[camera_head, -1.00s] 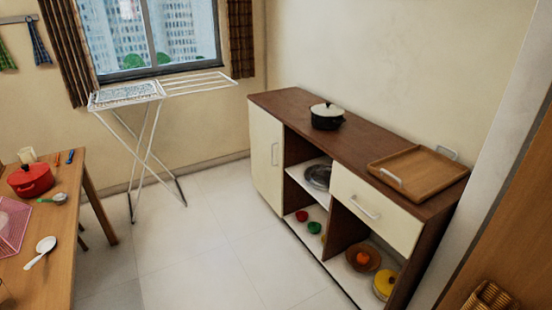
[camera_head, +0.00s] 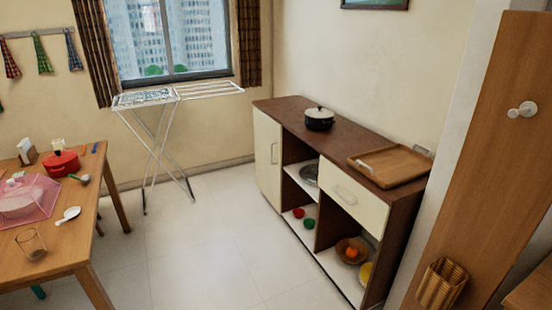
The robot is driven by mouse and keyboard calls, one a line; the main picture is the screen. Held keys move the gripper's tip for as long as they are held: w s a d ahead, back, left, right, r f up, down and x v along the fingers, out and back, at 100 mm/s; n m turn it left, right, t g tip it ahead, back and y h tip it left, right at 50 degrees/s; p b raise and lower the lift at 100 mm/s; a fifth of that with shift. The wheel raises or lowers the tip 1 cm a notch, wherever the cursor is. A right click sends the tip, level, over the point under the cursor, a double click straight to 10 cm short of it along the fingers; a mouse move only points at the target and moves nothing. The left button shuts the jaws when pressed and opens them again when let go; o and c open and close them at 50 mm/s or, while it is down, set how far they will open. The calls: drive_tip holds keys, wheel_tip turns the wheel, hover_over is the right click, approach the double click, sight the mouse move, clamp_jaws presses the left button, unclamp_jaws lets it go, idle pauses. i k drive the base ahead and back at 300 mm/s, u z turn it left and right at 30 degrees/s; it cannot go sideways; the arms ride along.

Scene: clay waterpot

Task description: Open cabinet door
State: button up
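The cabinet (camera_head: 290,112) stands against the back wall, with a dark brown top and frame. Its cream cabinet door (camera_head: 266,158) is at the left end and looks shut, with a slim vertical handle (camera_head: 274,153) near its right edge. To the right are open shelves and a cream drawer (camera_head: 350,200) with a bar handle. The drawer looks shut. My gripper is not in view.
A wooden table (camera_head: 60,240) with a red pot (camera_head: 62,163) stands at the left. A white drying rack (camera_head: 160,150) stands near the window, left of the door. A wicker basket (camera_head: 441,286) is at the lower right. The tiled floor (camera_head: 210,250) before the cabinet is clear.

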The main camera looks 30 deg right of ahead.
sight(268, 133)
drive_tip(key=k, duration=0.3)
drive_tip(key=z, duration=0.5)
drive_tip(key=i, duration=2.8)
drive_tip(key=u, duration=1.05)
drive_tip(key=i, duration=0.8)
drive_tip(key=u, duration=0.5)
